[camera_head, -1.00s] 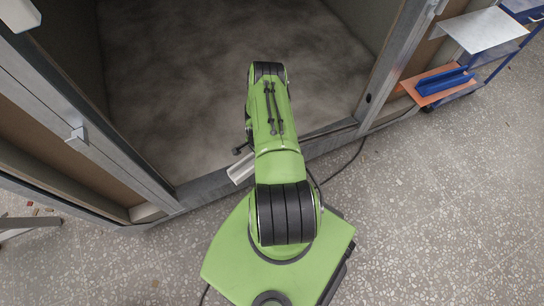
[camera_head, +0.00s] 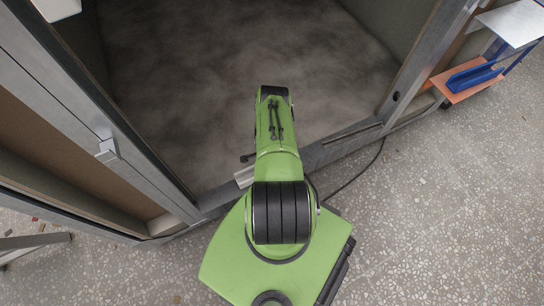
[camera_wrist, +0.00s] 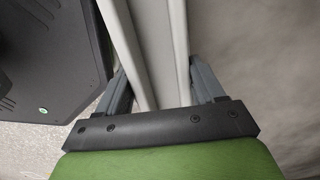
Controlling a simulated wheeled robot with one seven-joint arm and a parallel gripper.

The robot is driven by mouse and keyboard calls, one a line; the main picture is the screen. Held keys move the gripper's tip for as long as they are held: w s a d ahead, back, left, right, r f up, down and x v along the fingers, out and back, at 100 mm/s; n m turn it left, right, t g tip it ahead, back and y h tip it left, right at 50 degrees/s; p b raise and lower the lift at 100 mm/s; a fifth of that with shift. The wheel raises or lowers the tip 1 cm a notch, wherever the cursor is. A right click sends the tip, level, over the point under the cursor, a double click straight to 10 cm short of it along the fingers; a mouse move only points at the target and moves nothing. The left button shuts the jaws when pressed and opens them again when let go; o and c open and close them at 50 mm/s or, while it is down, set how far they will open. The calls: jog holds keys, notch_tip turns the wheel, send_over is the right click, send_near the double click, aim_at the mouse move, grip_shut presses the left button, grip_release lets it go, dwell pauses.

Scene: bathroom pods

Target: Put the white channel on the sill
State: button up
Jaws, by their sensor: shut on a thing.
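The white channel (camera_wrist: 154,50) runs lengthwise between the two fingers of my gripper (camera_wrist: 166,88) in the wrist view. My gripper is shut on it, one finger along each side. In the head view only a short pale end of the channel (camera_head: 244,177) shows left of my green arm; the arm hides the rest and my gripper. The sill (camera_head: 335,150) is the grey metal strip along the bottom of the pod doorway. My arm reaches across it, and the channel end appears over or close to it. Whether they touch cannot be told.
The pod's floor (camera_head: 230,70) beyond the sill is bare. A metal door post with a latch (camera_head: 107,151) stands at left, another post at right. A cart with an orange shelf and blue piece (camera_head: 474,77) stands at upper right. A black cable (camera_head: 355,180) lies on the speckled floor.

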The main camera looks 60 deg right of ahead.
notch_tip(320, 180, down, 4)
jog(key=shift+w+f+b, duration=0.1)
jog(key=shift+b, duration=0.75)
jog(key=shift+f, duration=0.15)
jog(key=o, duration=1)
jog(key=shift+o, duration=0.2)
notch_tip(320, 180, up, 13)
jog(key=p, duration=0.5)
jog(key=shift+f, duration=0.2)
